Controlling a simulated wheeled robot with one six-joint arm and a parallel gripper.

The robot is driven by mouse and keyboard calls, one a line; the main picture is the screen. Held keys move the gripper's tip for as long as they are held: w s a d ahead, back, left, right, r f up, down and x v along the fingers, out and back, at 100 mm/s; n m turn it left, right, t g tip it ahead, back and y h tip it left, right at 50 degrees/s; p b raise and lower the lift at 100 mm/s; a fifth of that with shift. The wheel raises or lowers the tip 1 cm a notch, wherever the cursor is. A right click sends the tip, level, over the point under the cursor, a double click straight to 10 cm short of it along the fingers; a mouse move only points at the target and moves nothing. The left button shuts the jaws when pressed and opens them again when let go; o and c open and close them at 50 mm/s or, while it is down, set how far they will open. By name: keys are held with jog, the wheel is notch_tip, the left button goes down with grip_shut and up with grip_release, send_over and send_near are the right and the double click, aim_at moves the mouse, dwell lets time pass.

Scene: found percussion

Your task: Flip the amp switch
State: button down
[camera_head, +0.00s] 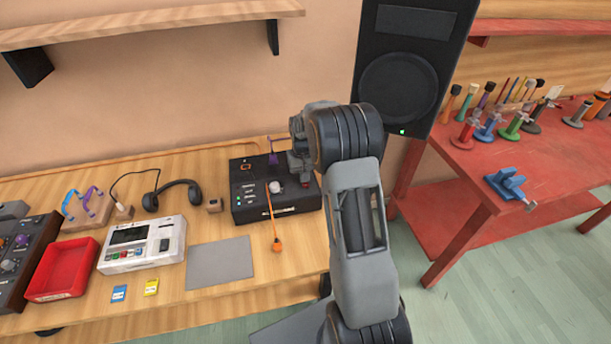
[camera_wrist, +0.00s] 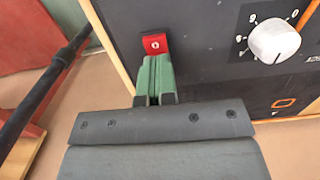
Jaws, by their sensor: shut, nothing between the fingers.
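The amp is a black box (camera_head: 248,205) at the right end of the wooden table, with a white knob (camera_head: 276,187) on top. The knob also shows large in the wrist view (camera_wrist: 274,42). A red switch (camera_wrist: 155,44) sits near the amp's edge in the wrist view; it shows as a small red spot in the head view (camera_head: 306,182). My gripper (camera_wrist: 156,62) is shut and empty, its green fingertips close beside the red switch. I cannot tell whether they touch it. In the head view my arm hides part of the amp's right side.
A mallet with an orange ball (camera_head: 277,246) lies across the amp's front edge. A grey mat (camera_head: 220,262), a white device (camera_head: 140,258) and a red tray (camera_head: 62,270) are to the left. A tall black speaker (camera_head: 400,85) stands behind, and a red table (camera_head: 465,165) is at right.

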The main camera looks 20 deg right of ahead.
jog(key=shift+s+a+f, duration=0.15)
jog(key=shift+s+f, duration=0.5)
jog(key=shift+s, duration=0.05)
jog(key=shift+s+r, duration=0.1)
jog(key=shift+s, duration=0.05)
notch_tip(320, 180, up, 15)
jog(key=w+p, duration=0.1)
jog(key=p, duration=0.1)
jog(key=shift+w, duration=0.3)
dwell(0.7)
jog(key=s+a+r+n+t, duration=0.1)
jog(key=s+a, duration=0.4)
jog(key=s, duration=0.6)
jog(key=s+a+r+n+t, duration=0.1)
jog(key=s+a, duration=0.4)
jog(key=s, duration=0.6)
jog(key=shift+r+t, duration=0.7)
jog(key=shift+t, duration=0.6)
